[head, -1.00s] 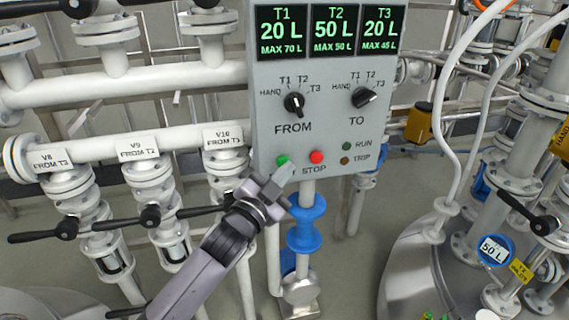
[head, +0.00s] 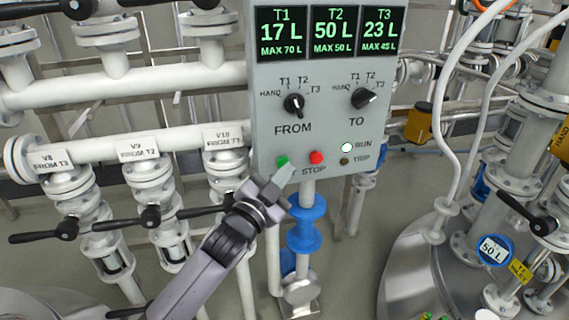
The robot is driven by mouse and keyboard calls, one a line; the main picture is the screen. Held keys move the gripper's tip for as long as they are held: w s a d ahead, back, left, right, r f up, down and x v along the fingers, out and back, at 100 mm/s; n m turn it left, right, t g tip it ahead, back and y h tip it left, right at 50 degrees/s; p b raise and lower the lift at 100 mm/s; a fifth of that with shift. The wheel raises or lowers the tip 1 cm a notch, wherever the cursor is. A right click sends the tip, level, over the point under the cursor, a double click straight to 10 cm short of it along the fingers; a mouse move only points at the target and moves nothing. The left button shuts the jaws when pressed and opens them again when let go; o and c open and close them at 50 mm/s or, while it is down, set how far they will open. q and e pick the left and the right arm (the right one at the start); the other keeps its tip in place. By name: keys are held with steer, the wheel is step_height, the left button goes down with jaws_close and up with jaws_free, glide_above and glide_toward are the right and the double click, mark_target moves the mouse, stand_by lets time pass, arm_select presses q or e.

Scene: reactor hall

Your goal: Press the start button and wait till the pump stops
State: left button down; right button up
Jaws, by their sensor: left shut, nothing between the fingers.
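The grey control panel (head: 330,125) stands upright in the middle of the head view. Its displays read T1 17 L, T2 50 L and T3 23 L. The green start button (head: 282,161) is at its lower left, with its label partly hidden by my gripper. The red stop button (head: 316,157) is to its right. The RUN lamp (head: 347,147) glows bright white; the TRIP lamp (head: 344,161) is dark. My left gripper (head: 284,174) is shut and empty, its tip at the lower edge of the green button; contact is unclear. My right gripper is out of view.
The FROM knob (head: 294,104) and TO knob (head: 364,98) sit above the buttons. White pipes and black-handled valves (head: 151,216) fill the left. A blue pipe fitting (head: 304,230) is below the panel.

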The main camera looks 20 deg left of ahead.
arm_select(q)
steer(key=shift+s+d, duration=0.3)
steer(key=shift+s, duration=0.2)
steer(key=s+d, duration=0.1)
steer(key=s, duration=0.1)
steer(key=s+d+p, duration=0.1)
steer(key=s, duration=0.1)
steer(key=shift+d, duration=0.4)
stand_by(0.5)
steer(key=s+a+f+n+g, duration=0.2)
steer(key=s+f+n+g, duration=0.1)
steer(key=s+f, duration=0.8)
steer(key=s+a+f+n+g+y, duration=0.1)
steer(key=s+a+f+n+g, duration=0.2)
steer(key=s+f, duration=0.8)
step_height(320, 180, down, 4)
steer(key=n+g, duration=0.1)
steer(key=g, duration=0.1)
steer(key=shift+s+g+y+p, duration=0.2)
steer(key=shift+g+y+p, duration=0.1)
steer(key=shift+g+p, duration=0.1)
steer(key=shift+r, duration=0.1)
stand_by(1.3)
